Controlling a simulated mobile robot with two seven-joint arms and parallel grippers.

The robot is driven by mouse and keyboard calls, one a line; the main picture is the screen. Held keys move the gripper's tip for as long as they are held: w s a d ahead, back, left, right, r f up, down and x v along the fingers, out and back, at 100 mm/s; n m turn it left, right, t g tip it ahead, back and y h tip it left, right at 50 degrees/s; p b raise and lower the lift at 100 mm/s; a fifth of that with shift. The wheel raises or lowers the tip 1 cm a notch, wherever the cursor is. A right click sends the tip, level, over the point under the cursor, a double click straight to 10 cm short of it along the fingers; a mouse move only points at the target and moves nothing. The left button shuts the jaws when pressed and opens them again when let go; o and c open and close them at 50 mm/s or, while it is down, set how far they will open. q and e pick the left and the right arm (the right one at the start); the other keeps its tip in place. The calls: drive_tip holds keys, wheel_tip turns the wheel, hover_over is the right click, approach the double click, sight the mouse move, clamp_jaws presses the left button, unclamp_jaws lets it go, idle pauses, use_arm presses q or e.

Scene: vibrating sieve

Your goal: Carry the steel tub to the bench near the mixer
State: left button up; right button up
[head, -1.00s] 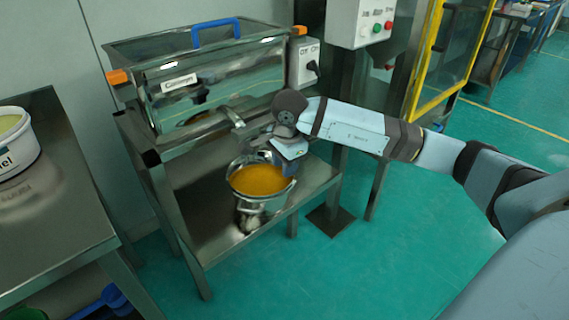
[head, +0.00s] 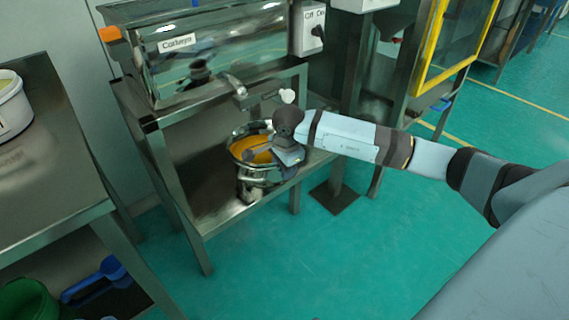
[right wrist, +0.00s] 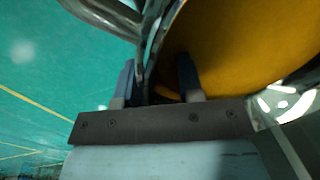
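The steel tub (head: 260,175), full of an orange material, stands upright on the lower shelf (head: 212,194) of the sieve's stand. My right gripper (head: 284,151) is at the tub's right side in the head view. In the right wrist view the gripper (right wrist: 156,80) is open, with one finger on each side of the tub's rim and gaps between fingers and metal. The orange contents (right wrist: 245,40) fill the upper right there. Part of the tub's right side is hidden by the gripper in the head view. My left gripper is not in view. I cannot identify a mixer.
The steel sieve box (head: 215,65) with its spout (head: 232,85) is above the tub. A steel bench (head: 50,170) at left holds a white container (head: 14,110); a green bucket (head: 25,300) and blue scoop (head: 95,280) are below. Green floor in front is clear.

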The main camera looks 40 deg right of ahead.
drive_tip(key=shift+c, duration=0.2)
clamp_jaws()
idle(1.3)
